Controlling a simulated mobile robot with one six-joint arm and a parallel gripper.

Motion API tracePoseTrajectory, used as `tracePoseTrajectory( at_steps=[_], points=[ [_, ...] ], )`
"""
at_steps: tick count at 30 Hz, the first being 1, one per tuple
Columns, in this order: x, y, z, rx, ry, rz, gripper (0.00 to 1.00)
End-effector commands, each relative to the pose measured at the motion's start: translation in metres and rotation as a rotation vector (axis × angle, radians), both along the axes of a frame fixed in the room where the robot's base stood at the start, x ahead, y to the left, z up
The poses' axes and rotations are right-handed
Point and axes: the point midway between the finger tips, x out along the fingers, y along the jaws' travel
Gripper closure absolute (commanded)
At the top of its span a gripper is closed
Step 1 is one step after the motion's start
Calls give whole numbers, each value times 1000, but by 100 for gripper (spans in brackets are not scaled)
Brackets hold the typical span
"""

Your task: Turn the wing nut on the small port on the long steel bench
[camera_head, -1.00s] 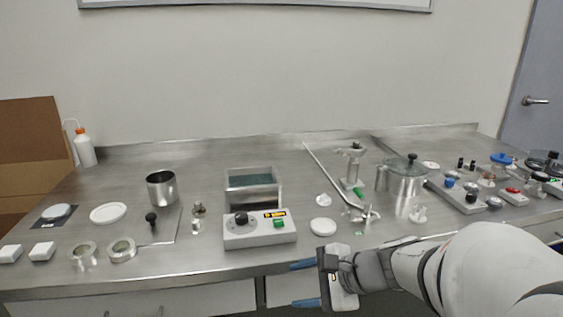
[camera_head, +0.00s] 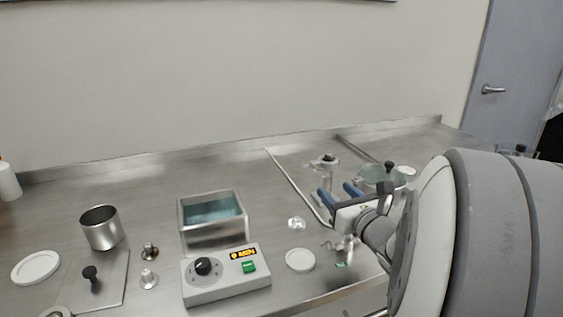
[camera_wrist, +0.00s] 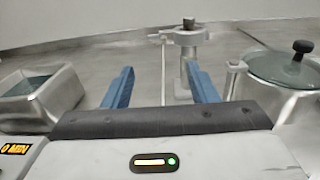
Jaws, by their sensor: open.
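A steel upright port fitting (camera_head: 325,168) stands on the long steel bench (camera_head: 130,180), behind my gripper in the head view. In the wrist view this fitting (camera_wrist: 185,42) has a flange or clamp ring with a small dark top, ahead and slightly right of centre. A wing nut cannot be made out clearly. My gripper (camera_head: 338,192) is open and empty above the bench, on the near side of the fitting. Its blue fingers (camera_wrist: 157,67) point toward the fitting, and the right finger overlaps its lower part in the wrist view.
A lidded steel pot (camera_head: 381,176) stands close on the right. A water bath (camera_head: 212,217) and a control box (camera_head: 226,274) are left. Small metal hardware (camera_head: 346,247) and a white disc (camera_head: 300,260) lie near the front edge.

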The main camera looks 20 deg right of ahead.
Motion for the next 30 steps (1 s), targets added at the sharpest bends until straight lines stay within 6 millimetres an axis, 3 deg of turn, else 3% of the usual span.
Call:
tracePoseTrajectory(
  at_steps=[5,18,28,30],
  points=[
    [10,-5,2,17,-9,-21,47],
    [70,-7,1,15,-7,-32,47],
    [75,-7,2,14,-7,-34,47],
    [75,-7,2,14,-7,-34,51]
  ],
)
